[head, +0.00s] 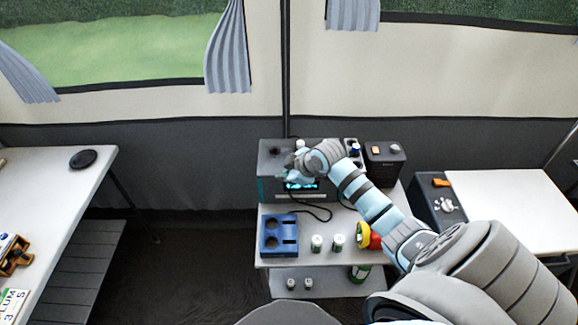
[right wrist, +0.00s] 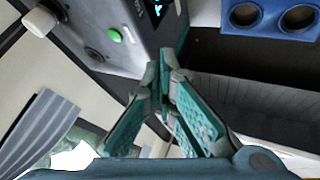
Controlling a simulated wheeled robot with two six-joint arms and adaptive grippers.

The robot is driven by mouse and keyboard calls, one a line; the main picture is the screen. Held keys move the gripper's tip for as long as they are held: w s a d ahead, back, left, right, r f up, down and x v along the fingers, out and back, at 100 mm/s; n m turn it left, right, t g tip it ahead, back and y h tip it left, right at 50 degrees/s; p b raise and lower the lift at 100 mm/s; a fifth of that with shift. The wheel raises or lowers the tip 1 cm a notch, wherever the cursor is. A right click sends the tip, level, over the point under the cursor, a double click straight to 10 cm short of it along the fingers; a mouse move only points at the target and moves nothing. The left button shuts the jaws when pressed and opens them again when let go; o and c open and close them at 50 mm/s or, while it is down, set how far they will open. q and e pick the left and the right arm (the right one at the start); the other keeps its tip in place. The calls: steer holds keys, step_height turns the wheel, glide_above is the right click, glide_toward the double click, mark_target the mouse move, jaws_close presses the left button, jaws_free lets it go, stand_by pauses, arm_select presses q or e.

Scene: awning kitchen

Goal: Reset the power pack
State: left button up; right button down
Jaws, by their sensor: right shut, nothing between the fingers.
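A grey box with a lit cyan display, which looks like the power pack (head: 270,163), stands at the back of the small white table. In the right wrist view its grey panel (right wrist: 95,60) carries a round green button (right wrist: 114,35), a dark knob and a pale knob. My right gripper (head: 292,170) is over the box's front top edge, near the display. It is shut and empty; its fingertips (right wrist: 160,70) show below and right of the green button, apart from it in the picture. Whether they touch the box is unclear. My left gripper is not in view.
A blue holder with round holes (head: 279,251), white-capped jars (head: 317,243) and a red and yellow item (head: 368,236) share the table. A dark box (head: 385,165) stands to the right. A black cable runs from the grey box's front.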

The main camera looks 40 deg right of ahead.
steer(key=w+d+r+n+t, duration=0.1)
steer(key=w+d+r, duration=0.3)
steer(key=r, duration=0.5)
steer(key=shift+w+d+r+t, duration=0.15)
steer(key=shift+w+t, duration=0.15)
steer(key=shift+w, duration=0.25)
steer(key=shift+w, duration=0.1)
step_height(320, 180, down, 7)
steer(key=b, duration=0.8)
steer(key=shift+f, duration=0.2)
steer(key=shift+f+b, duration=0.3)
steer(key=shift+f, duration=0.5)
steer(key=shift+f, duration=0.1)
steer(key=shift+f, duration=0.3)
